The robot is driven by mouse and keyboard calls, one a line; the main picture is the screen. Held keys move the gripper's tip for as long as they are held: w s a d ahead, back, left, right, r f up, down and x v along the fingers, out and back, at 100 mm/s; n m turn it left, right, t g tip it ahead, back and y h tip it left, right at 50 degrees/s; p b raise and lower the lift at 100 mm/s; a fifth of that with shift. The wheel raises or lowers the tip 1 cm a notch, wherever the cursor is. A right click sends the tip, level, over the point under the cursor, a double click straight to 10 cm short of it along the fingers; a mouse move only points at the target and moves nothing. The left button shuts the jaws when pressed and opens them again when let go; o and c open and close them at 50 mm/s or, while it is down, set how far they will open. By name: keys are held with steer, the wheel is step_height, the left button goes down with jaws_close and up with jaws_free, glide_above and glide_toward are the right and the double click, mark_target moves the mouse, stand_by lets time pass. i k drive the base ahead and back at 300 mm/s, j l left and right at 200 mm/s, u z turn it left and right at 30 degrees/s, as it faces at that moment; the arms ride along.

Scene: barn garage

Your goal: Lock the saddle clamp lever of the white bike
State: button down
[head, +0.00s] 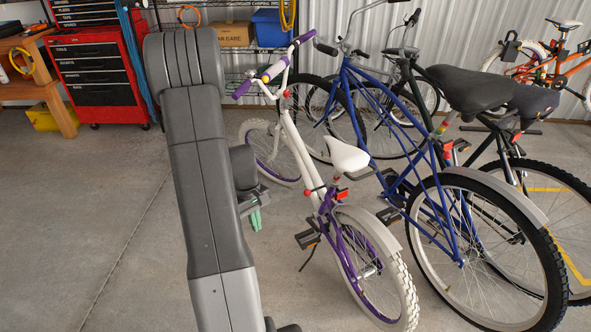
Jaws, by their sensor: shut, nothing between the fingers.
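The white bike (292,135) with purple parts stands in the middle, its handlebar toward the back and its rear wheel toward me. Its white saddle (347,155) sits on a short post. Small red parts (316,190) show at the post's base; one may be the clamp lever, but its position is too small to tell. My gripper (255,220), with pale green fingers, is shut and empty. In the picture it is left of the saddle and its post, apart from the bike. My arm hides part of it.
A blue bike (375,100) with a black saddle stands close on the right, with other bikes behind. A red tool chest (97,75), a workbench (50,95) and shelves stand at the back. The concrete floor (90,230) at left is clear.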

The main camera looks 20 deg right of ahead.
mark_target(307, 193)
steer(key=i+z, duration=0.4)
steer(key=i, duration=0.25)
steer(key=i+j+z, duration=0.15)
steer(key=i+z, duration=0.25)
steer(key=i, duration=0.25)
